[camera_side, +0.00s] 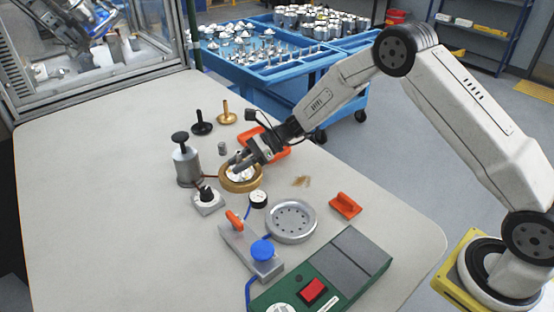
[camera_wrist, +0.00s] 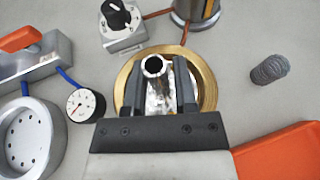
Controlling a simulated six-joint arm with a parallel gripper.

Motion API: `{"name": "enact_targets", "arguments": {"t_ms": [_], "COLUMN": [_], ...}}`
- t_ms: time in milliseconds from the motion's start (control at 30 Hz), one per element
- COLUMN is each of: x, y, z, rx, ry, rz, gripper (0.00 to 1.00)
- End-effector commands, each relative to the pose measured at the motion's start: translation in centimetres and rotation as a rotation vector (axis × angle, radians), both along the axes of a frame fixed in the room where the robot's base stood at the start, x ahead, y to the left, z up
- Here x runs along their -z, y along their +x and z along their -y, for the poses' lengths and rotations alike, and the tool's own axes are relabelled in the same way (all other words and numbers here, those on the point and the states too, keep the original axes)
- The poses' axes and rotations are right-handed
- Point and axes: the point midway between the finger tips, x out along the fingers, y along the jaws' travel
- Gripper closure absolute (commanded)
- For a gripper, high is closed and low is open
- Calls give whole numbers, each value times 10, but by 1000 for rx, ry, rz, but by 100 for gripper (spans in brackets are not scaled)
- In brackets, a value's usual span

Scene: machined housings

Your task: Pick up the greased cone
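A shiny silver cone (camera_wrist: 160,98) with a round hole at its narrow end stands within a round brass ring or dish (camera_wrist: 207,87). In the side view the brass dish (camera_side: 228,184) sits mid-table, with the cone (camera_side: 240,175) partly hidden by my gripper (camera_side: 239,164). In the wrist view my gripper's two dark fingers (camera_wrist: 158,85) flank the cone, one on each side, over the dish. The cone nearly fills the gap, but I cannot tell whether the fingers press on it. The cone's lower part is hidden.
A grey pump can (camera_side: 186,166) and a knob box (camera_side: 207,201) stand close left of the dish. A gauge (camera_side: 258,199), perforated round plate (camera_side: 291,221) and orange tray (camera_side: 277,150) are nearby. The left table is clear.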

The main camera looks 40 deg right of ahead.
Motion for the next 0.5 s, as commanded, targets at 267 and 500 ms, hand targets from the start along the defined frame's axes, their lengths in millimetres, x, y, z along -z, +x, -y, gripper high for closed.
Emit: {"name": "enact_targets", "arguments": {"t_ms": [267,500], "x": [-1,-1], "y": [0,0], "z": [0,0], "rx": [0,0], "ry": [1,1], "rz": [1,1], "gripper": [100,100]}}
